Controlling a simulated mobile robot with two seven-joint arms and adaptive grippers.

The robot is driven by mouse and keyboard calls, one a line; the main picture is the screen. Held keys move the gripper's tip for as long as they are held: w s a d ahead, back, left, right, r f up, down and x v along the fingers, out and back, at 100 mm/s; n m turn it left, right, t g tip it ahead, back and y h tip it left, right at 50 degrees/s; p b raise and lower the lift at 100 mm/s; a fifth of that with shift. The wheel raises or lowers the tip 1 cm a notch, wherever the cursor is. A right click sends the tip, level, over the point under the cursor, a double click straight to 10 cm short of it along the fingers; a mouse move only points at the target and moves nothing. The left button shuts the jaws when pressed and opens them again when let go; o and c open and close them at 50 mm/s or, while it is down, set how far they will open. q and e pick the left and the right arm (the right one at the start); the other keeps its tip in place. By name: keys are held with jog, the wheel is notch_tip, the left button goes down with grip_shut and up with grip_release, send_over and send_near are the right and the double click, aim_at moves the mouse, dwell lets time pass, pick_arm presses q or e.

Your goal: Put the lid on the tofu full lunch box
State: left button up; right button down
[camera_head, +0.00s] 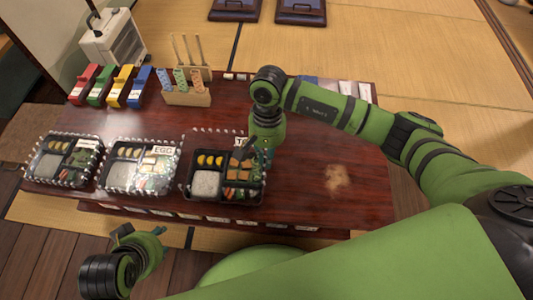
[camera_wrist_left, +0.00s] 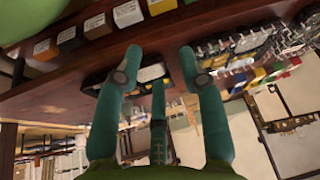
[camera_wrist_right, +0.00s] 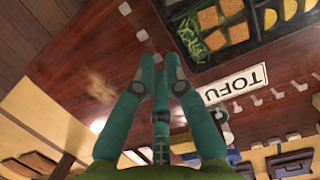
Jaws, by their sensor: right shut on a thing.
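The tofu lunch box (camera_head: 222,201) is the rightmost of three black boxes, filled with rice, yellow slices, orange-brown cubes and greens. Its corner (camera_wrist_right: 207,67) shows in the right wrist view. A clear lid (camera_head: 218,131) with a TOFU label is hard to make out; its bright rim shows behind the box's far side. The label (camera_wrist_right: 236,85) is beside the box in the right wrist view. My right gripper (camera_head: 259,152) is shut on the lid's edge, at the box's right side. My left gripper (camera_head: 140,240) is open and empty, before the table's front edge.
The EGG box (camera_head: 150,185) and another box (camera_head: 62,181) stand left, under clear lids. Coloured blocks (camera_head: 119,88), a wooden rack (camera_head: 186,97) and a white case (camera_head: 112,40) stand farther back. The dark table (camera_head: 320,205) is bare on the right, except for a pale smudge.

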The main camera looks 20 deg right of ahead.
jog(key=shift+f, duration=0.6)
jog(key=shift+f+b, duration=0.5)
jog(key=shift+b, duration=0.05)
jog(key=shift+f, duration=0.4)
pick_arm(q)
jog(key=shift+w+d+r+t+h+b, duration=0.25)
jog(key=shift+w+d+r+t+h, duration=0.3)
jog(key=shift+w+d+r+t, duration=1.15)
jog(key=shift+w+d+r+t+h+b, duration=0.25)
jog(key=shift+w+d+r+t+h, duration=0.3)
jog(key=shift+w+r+t, duration=2.1)
pick_arm(e)
jog(key=shift+f, duration=0.7)
jog(key=shift+f+b, duration=0.6)
jog(key=shift+b, duration=0.25)
pick_arm(q)
jog(key=w+d+r+m+t+h, duration=0.1)
jog(key=d+r+t, duration=0.1)
jog(key=r, duration=0.3)
jog(key=w+d+r+m+t+h, duration=0.1)
jog(key=w+d+r+t+h, duration=0.1)
jog(key=r, duration=0.4)
jog(key=shift+r+t+h, duration=0.2)
jog(key=shift+t+h, duration=0.1)
jog(key=shift+t, duration=0.35)
pick_arm(e)
jog(key=shift+f, duration=0.2)
pick_arm(q)
jog(key=shift+d, duration=0.1)
